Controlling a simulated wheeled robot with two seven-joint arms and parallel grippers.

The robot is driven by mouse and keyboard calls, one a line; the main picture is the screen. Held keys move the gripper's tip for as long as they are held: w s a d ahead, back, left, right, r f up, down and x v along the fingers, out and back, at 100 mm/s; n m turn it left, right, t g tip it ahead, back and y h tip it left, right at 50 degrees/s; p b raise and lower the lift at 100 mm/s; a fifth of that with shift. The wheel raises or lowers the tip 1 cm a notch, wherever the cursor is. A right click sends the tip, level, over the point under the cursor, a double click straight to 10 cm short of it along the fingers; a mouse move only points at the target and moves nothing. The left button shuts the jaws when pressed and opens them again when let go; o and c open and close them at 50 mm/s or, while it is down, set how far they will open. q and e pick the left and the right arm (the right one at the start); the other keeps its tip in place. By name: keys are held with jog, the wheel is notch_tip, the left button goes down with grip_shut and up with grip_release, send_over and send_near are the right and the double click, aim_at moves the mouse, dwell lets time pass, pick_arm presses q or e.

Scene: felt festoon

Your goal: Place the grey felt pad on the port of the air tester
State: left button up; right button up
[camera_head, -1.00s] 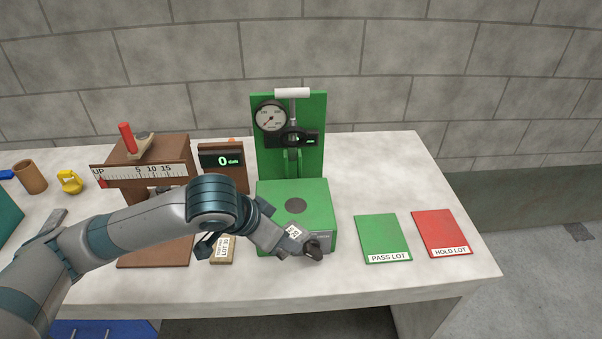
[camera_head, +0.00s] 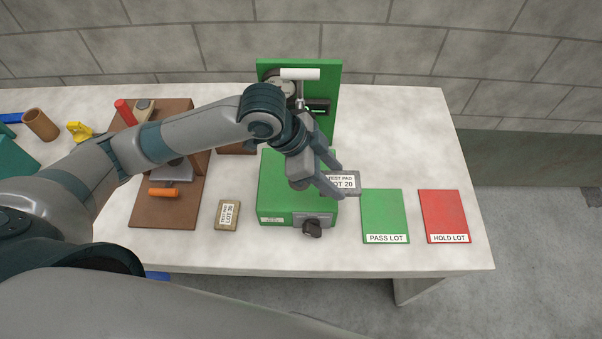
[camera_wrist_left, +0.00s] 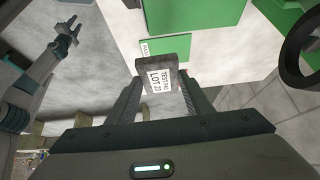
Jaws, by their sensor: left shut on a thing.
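The grey felt pad (camera_head: 346,184), labelled TEST PAD LOT 20, is held between the fingers of my left gripper (camera_head: 338,183). It also shows in the left wrist view (camera_wrist_left: 157,75). The gripper is shut on it, above the right side of the green air tester (camera_head: 275,190). The pad sticks out past the tester's right edge, apart from its top as far as I can tell. The dark port on the tester's top is hidden behind my gripper. My right gripper (camera_wrist_left: 69,32) shows small at the left wrist view's upper left, fingers apart and empty.
A tan LOT 30 pad (camera_head: 228,215) lies left of the tester. The green PASS LOT card (camera_head: 384,212) and red HOLD LOT card (camera_head: 444,212) lie right of it. A dark knob (camera_head: 312,229) juts from the tester's front. A brown wooden gauge (camera_head: 150,208) stands at left.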

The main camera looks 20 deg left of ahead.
pick_arm(q)
jog(key=w+a+f+b, duration=0.1)
jog(key=a+f+b, duration=0.1)
jog(key=a, duration=0.1)
jog(key=w+a+f+b, duration=0.2)
jog(key=a+b, duration=0.1)
jog(key=w+a+f+b, duration=0.1)
jog(key=a+f+b, duration=0.1)
jog(key=a+f, duration=0.1)
jog(key=shift+w+a, duration=0.15)
jog(key=shift+a, duration=0.15)
jog(key=shift+w+a+b, duration=0.2)
jog(key=shift+a+b, duration=0.25)
jog(key=shift+a, duration=0.15)
jog(key=shift+f+b, duration=0.6)
jog(key=shift+b, duration=0.05)
notch_tip(320, 180, down, 3)
jog(key=b, duration=0.3)
jog(key=shift+b, duration=0.3)
